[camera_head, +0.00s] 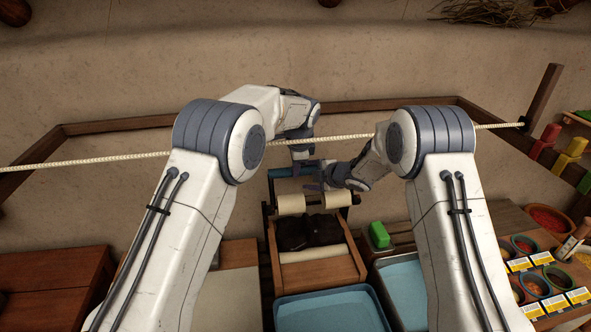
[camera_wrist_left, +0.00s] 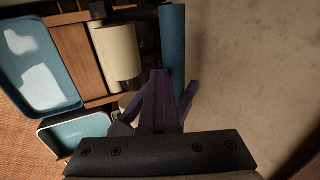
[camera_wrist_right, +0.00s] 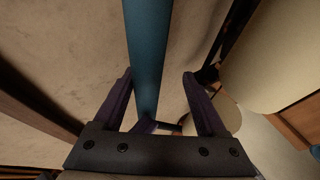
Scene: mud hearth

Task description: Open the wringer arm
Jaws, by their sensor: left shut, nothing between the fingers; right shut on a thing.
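The wringer (camera_head: 345,266) is a wooden frame at the middle of the head view, with cream rollers (camera_head: 291,203) and a blue bar (camera_head: 284,172) at its far side. The bar also shows in the left wrist view (camera_wrist_left: 172,40) and runs between my right fingers in the right wrist view (camera_wrist_right: 148,50). My right gripper (camera_head: 316,174) is shut on this bar; the exact contact is hard to see. My left gripper (camera_wrist_left: 158,75) is shut and empty, close beside the bar and the rollers. Its tips are partly hidden in the head view.
Dark cloth (camera_head: 292,236) lies in the wringer frame. Blue basins (camera_head: 330,312) stand in front, with a green block (camera_head: 379,235) to the right. A pale rope (camera_head: 100,158) crosses behind my arms. Bowls and yellow cards fill the right table. A wooden bench (camera_head: 60,262) is left.

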